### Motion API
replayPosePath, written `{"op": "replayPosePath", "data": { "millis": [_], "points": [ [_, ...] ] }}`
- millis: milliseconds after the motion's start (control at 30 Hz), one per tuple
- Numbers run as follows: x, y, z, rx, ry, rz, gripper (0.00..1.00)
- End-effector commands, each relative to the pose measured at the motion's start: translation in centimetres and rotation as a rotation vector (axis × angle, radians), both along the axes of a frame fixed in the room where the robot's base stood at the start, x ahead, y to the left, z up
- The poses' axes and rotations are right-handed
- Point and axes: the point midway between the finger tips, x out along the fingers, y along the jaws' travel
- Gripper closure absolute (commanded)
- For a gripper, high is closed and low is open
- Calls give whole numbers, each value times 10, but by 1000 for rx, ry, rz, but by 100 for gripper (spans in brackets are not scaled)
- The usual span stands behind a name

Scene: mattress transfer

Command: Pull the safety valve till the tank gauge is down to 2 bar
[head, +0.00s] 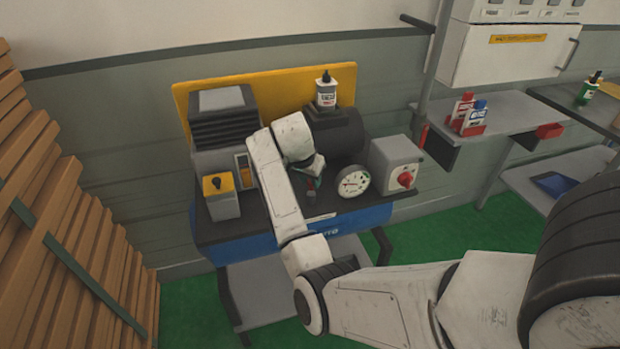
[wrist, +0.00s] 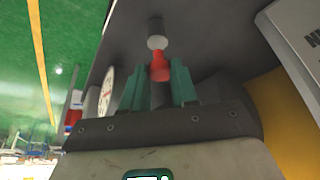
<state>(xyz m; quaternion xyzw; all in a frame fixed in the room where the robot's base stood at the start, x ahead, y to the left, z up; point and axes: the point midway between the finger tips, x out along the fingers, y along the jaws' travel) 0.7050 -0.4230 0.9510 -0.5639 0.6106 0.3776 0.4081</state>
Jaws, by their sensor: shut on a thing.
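The round white tank gauge (head: 354,182) with a needle stands at the front of the dark compressor top in the head view; its reading is too small to tell. It also shows edge-on in the wrist view (wrist: 106,90). The safety valve (wrist: 159,68) shows in the wrist view as a red piece on a grey and black stem. My gripper (wrist: 160,85), with green fingers, is shut on the valve's red end, with a finger on each side. In the head view my gripper (head: 309,178) is partly hidden behind my own arm, just left of the gauge.
A grey box with a red knob (head: 405,179) stands right of the gauge. A yellow-topped box (head: 219,187) stands at the left. A bottle (head: 326,90) stands on the dark motor behind. Stacked wood (head: 50,230) fills the left side; a shelf (head: 500,112) is at right.

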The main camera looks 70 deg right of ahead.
Motion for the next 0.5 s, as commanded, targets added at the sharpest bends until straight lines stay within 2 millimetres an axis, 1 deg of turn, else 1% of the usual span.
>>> {"op": "replayPosePath", "data": {
  "millis": [100,133,367,500],
  "points": [
    [1,0,1,-2,-2,1,100],
    [1,0,1,-2,-2,1,69],
    [0,0,0,-2,-1,0,47],
    [0,0,0,-1,-1,0,46]
  ]
}}
